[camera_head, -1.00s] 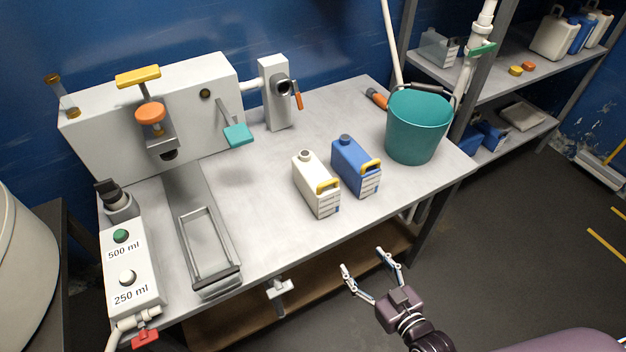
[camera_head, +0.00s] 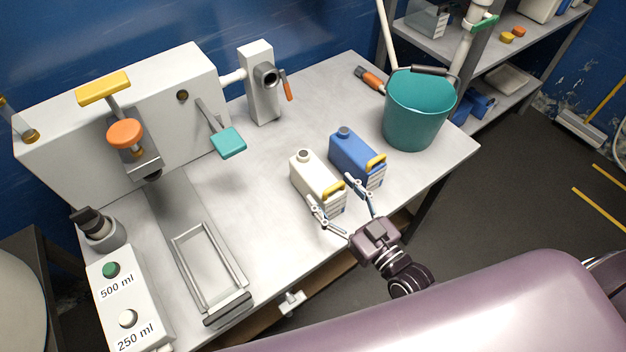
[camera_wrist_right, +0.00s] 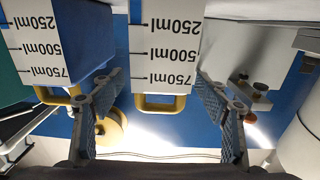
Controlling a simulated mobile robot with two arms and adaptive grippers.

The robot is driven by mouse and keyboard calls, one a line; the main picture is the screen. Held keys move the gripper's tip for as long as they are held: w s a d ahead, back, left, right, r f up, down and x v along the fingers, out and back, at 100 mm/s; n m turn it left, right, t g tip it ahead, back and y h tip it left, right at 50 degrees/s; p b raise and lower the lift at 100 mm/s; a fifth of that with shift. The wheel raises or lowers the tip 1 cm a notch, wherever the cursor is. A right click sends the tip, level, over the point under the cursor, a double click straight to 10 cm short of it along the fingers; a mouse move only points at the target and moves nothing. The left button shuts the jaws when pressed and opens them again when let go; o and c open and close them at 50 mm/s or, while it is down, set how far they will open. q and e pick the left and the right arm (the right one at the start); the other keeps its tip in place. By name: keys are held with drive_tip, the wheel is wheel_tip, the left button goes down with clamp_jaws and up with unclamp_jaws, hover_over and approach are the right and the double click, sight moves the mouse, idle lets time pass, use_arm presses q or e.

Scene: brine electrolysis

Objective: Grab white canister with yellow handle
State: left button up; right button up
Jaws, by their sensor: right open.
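The white canister with the yellow handle (camera_head: 313,178) stands upright on the grey table, left of the blue canister (camera_head: 352,155), which also has a yellow handle. My right gripper (camera_head: 333,190) is open at the front of the white canister, its fingers spread to either side of the handle end. In the right wrist view the white canister (camera_wrist_right: 165,40) shows its volume marks upside down, with its yellow handle (camera_wrist_right: 160,103) between the open fingers (camera_wrist_right: 165,98). The blue canister (camera_wrist_right: 75,30) is to the left there. I see no grip on either canister. My left gripper is not in view.
A teal bucket (camera_head: 416,112) stands at the table's right end. A white machine (camera_head: 70,125) with a metal tray frame (camera_head: 210,262) and a button box (camera_head: 118,290) fills the left side. The table (camera_head: 265,190) is bare between the tray and the white canister.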

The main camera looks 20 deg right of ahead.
sight(317, 174)
drive_tip(key=shift+r+x, duration=0.2)
drive_tip(key=shift+x, duration=0.65)
drive_tip(key=p+x, duration=0.1)
drive_tip(key=x, duration=0.2)
drive_tip(key=shift+w+a+r, duration=0.1)
drive_tip(key=shift+w+a, duration=0.05)
drive_tip(key=shift+w, duration=0.2)
drive_tip(key=shift+w+a, duration=0.15)
drive_tip(key=shift+w, duration=0.35)
clamp_jaws()
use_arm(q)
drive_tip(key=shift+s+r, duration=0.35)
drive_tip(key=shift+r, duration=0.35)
